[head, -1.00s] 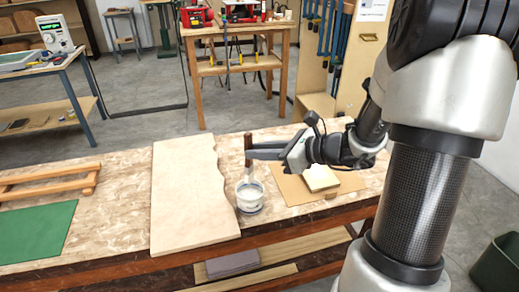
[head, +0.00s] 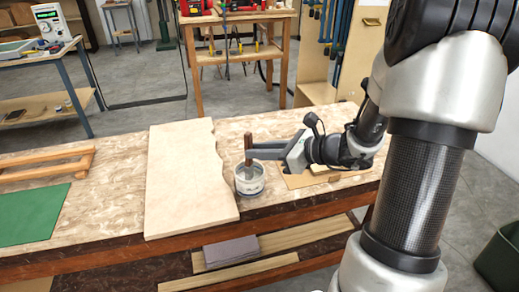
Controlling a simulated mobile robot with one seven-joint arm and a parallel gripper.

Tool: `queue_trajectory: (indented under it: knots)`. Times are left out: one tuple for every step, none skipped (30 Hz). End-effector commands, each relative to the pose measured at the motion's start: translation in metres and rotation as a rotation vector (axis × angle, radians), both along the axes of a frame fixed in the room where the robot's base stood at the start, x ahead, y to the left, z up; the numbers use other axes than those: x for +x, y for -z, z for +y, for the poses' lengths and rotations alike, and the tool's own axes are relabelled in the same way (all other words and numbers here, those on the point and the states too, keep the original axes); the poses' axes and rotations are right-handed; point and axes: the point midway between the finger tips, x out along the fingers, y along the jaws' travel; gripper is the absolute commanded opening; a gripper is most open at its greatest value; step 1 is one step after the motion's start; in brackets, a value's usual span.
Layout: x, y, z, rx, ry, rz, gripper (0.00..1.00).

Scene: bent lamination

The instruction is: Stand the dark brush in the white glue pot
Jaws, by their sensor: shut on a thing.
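The dark brush (head: 248,144) is upright, with its brown handle above and its lower end inside the white glue pot (head: 250,188). The pot stands on the workbench, just right of the pale board. My gripper (head: 250,152) reaches in from the right and is shut on the brush handle, just above the pot's rim. The brush's lowest part is hidden by the pot wall, so I cannot tell whether it touches the bottom.
A large pale board (head: 185,185) with a wavy right edge lies left of the pot. A brown sheet (head: 320,178) lies under my arm at right. A green mat (head: 30,215) and a wooden frame (head: 45,168) are at far left. The workbench's front edge is close to the pot.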

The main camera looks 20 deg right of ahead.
Motion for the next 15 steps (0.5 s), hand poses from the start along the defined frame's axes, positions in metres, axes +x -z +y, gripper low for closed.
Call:
queue_trajectory:
  knots:
    - [0.0000,0.0015,0.0000,0.000,0.000,0.000,0.00]
    - [0.0000,0.0016,0.0000,0.000,0.000,0.000,0.00]
    - [0.0000,0.0015,0.0000,0.000,0.000,0.000,0.00]
    - [0.0000,0.0014,0.0000,0.000,0.000,0.000,0.00]
    - [0.0000,0.0013,0.0000,0.000,0.000,0.000,0.00]
    - [0.0000,0.0012,0.0000,0.000,0.000,0.000,0.00]
    - [0.0000,0.0012,0.0000,0.000,0.000,0.000,0.00]
    - [0.0000,0.0012,0.0000,0.000,0.000,0.000,0.00]
    - [0.0000,0.0012,0.0000,0.000,0.000,0.000,0.20]
    - [0.0000,0.0012,-0.0001,0.000,0.000,0.000,0.25]
    - [0.0000,0.0012,-0.0001,0.000,0.000,0.000,0.30]
    - [0.0000,0.0012,-0.0001,0.000,0.000,0.000,0.37]
    - [0.0000,0.0013,-0.0001,0.000,0.000,0.000,0.40]
    - [0.0000,0.0013,-0.0001,0.000,0.000,0.000,0.40]
    - [0.0000,0.0013,-0.0001,0.000,0.000,0.000,0.40]
